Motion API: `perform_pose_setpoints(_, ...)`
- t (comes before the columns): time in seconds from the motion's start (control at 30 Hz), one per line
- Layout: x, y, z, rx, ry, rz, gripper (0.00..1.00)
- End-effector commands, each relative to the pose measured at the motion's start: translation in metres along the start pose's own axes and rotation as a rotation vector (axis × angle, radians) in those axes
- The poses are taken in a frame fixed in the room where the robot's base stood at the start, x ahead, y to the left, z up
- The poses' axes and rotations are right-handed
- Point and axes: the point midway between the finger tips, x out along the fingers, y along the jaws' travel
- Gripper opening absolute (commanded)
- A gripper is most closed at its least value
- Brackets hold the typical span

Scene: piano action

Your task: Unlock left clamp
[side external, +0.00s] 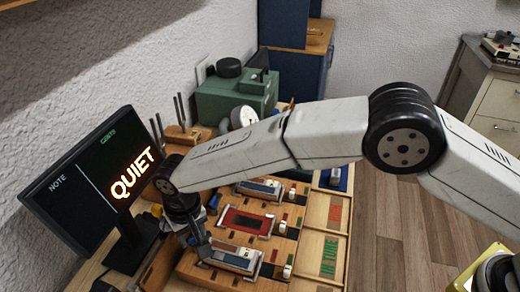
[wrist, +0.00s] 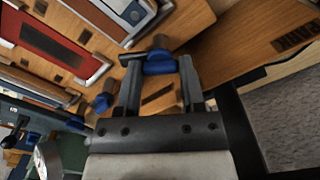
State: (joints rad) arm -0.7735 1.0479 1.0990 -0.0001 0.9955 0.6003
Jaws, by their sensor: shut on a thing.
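A clamp handle (wrist: 160,63), blue with a dark metal end, sits between my fingers in the wrist view. My gripper (wrist: 160,72) is shut on it. In the side view my gripper (side external: 203,249) reaches down at the near left of the wooden workbench fixture, beside a silver-topped block (side external: 236,258). The handle itself is hidden there by my wrist and fingers. A second blue clamp handle (wrist: 103,101) stands to the left in the wrist view, apart from my fingers. Whether the held clamp is locked cannot be told.
A red-centred tray (side external: 247,220) and another silver-topped block (side external: 259,188) lie farther along the fixture. A monitor (side external: 100,190) reading "QUIET" stands close on the left. A green machine (side external: 235,97) and upright tuning forks (side external: 180,111) are behind. A panel (side external: 329,257) reads "IN TUNE".

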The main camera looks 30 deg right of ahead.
Motion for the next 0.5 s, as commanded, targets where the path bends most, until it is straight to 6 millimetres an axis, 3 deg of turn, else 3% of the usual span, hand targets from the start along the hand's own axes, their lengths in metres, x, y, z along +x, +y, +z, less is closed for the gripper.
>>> perform_pose_setpoints(0.5, -0.0009, 0.0001, -0.0012, -0.458, 0.003, -0.001, 0.0)
